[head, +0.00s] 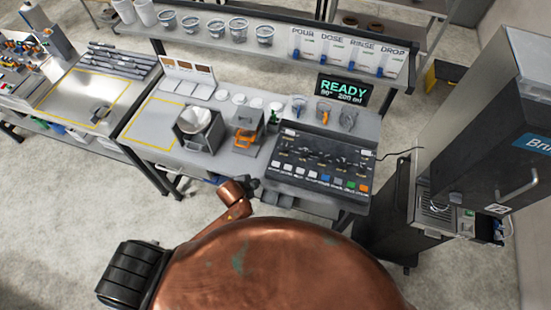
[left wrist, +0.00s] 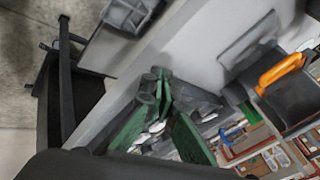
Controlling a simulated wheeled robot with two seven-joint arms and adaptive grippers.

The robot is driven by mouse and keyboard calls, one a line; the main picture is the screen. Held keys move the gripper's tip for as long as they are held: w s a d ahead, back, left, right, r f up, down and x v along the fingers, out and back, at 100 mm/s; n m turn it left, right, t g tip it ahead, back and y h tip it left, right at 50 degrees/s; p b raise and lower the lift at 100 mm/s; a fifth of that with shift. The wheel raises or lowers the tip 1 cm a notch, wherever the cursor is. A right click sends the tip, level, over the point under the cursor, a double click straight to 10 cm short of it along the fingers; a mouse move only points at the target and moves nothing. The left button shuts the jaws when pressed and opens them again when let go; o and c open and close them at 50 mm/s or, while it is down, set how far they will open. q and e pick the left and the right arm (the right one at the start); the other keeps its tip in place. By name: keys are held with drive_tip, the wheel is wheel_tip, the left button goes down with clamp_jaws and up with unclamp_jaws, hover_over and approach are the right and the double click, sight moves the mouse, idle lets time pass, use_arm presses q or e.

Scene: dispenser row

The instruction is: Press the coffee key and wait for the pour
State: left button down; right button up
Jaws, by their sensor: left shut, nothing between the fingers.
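The key panel (head: 320,165) is a dark sloped console with a front row of white, blue, grey, green and orange keys (head: 335,184). The key labels are too small to read, so I cannot tell which is the coffee key. A display (head: 342,90) behind it reads READY, 90°, 200 ml. My left gripper (head: 252,184) is at the panel's left front edge, beside the keys rather than over them. In the left wrist view the gripper (left wrist: 158,112) has green-padded fingers and is shut and empty. My right gripper is not in view.
A grey funnel box (head: 200,128) and an orange-and-grey stand (head: 246,130) are left of the panel. Cups (head: 220,28) line the rear shelf. A tall dark machine (head: 480,150) stands at the right. Bare bench lies inside the yellow outline (head: 150,128).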

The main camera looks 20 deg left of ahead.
use_arm(q)
drive_tip(key=w+d+r+m+t+h+p, duration=0.1)
drive_tip(key=d+r+m, duration=0.2)
drive_tip(key=r, duration=0.3)
drive_tip(key=w+d+r+m+p, duration=0.2)
drive_tip(key=d+r+m, duration=0.1)
drive_tip(key=r, duration=0.4)
drive_tip(key=w+m, duration=0.8)
drive_tip(key=m, duration=0.4)
drive_tip(key=shift+a+f+t+h, duration=0.3)
drive_tip(key=shift+a+f+h, duration=0.05)
drive_tip(key=shift+h, duration=0.05)
drive_tip(key=shift+f, duration=0.15)
